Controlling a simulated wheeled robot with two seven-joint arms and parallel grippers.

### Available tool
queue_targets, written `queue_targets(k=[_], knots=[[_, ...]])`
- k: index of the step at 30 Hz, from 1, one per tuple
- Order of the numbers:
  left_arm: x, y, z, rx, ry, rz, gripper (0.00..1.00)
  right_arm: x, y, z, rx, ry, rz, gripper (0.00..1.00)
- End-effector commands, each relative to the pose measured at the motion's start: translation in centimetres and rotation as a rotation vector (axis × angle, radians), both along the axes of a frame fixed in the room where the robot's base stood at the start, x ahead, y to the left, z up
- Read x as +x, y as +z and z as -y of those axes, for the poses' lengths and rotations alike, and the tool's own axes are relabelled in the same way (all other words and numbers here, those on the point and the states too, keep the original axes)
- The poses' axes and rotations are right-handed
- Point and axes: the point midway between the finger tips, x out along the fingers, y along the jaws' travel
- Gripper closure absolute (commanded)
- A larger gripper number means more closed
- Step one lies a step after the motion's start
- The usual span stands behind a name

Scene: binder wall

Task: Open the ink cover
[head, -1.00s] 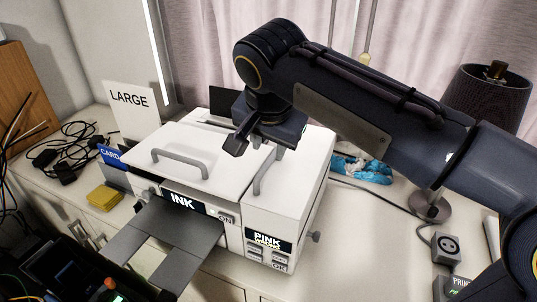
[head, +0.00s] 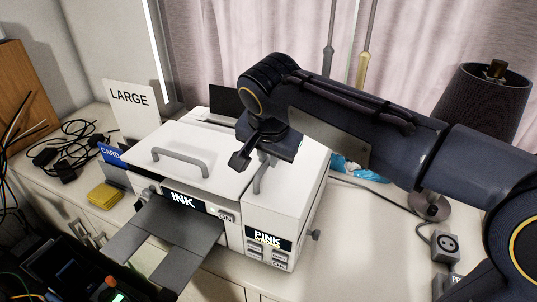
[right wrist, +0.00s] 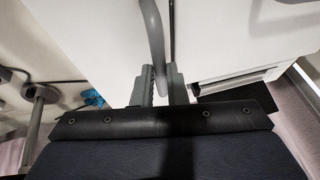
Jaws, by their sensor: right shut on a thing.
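A white printer (head: 222,152) stands on the counter. Its left lid (head: 192,142) is shut, has a grey arched handle (head: 180,159), and sits above a front label reading INK (head: 182,200). The narrower right lid, above a label reading PINK (head: 267,240), is also shut and has its own grey handle (head: 257,181). My right gripper (head: 267,158) is over this right handle. In the right wrist view the right gripper (right wrist: 161,82) is shut on the right handle (right wrist: 153,30), beside the seam between the lids. My left gripper is not in view.
A dark tray (head: 170,228) sticks out of the printer's front. A LARGE sign (head: 130,105), yellow pad (head: 104,196) and black cables (head: 75,145) are at left. A dark lamp (head: 485,105) and socket box (head: 446,243) are at right. The counter right of the printer is mostly clear.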

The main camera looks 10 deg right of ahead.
Motion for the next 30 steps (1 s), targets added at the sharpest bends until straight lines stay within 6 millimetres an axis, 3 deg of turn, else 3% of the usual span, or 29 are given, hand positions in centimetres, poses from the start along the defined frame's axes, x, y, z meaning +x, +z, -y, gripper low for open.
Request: queue_targets(k=[14, 20, 30], knots=[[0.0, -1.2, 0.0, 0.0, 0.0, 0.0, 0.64, -0.4, 0.2, 0.6, 0.042, 0.0, 0.029, 1.0], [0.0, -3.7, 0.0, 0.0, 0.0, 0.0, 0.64, -1.3, 0.9, 2.0, 0.141, -0.001, 0.098, 1.0], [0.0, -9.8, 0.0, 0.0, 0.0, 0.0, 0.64, -3.5, 2.0, 5.4, 0.396, -0.004, 0.272, 1.0]])
